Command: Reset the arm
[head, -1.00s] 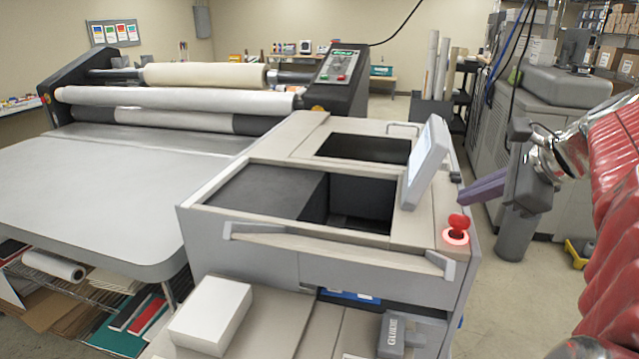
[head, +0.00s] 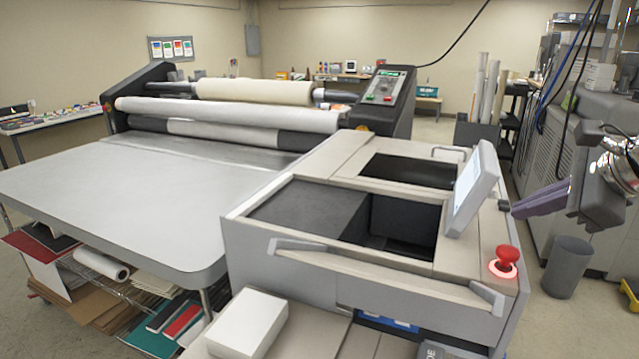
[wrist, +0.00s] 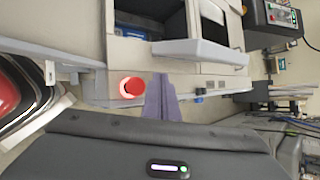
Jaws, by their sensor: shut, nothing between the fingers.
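My gripper (head: 541,200) shows at the right of the head view, with its purple-grey fingers together and nothing between them. It points left toward the grey machine cabinet (head: 400,290), beside the small tilted screen (head: 474,190). The red emergency button (head: 506,258) on the cabinet's corner is lower and to the left of the fingers. In the wrist view the shut fingers (wrist: 161,98) reach up from the bottom, just right of the red button (wrist: 132,87). I cannot tell whether they touch anything, but they look apart from the cabinet in the head view.
A roll laminator (head: 250,110) with a wide flat table (head: 130,200) stands at the left. A white box (head: 248,322) lies low in front. A grey bin (head: 567,267) stands on the floor at the right. Open floor shows behind the cabinet.

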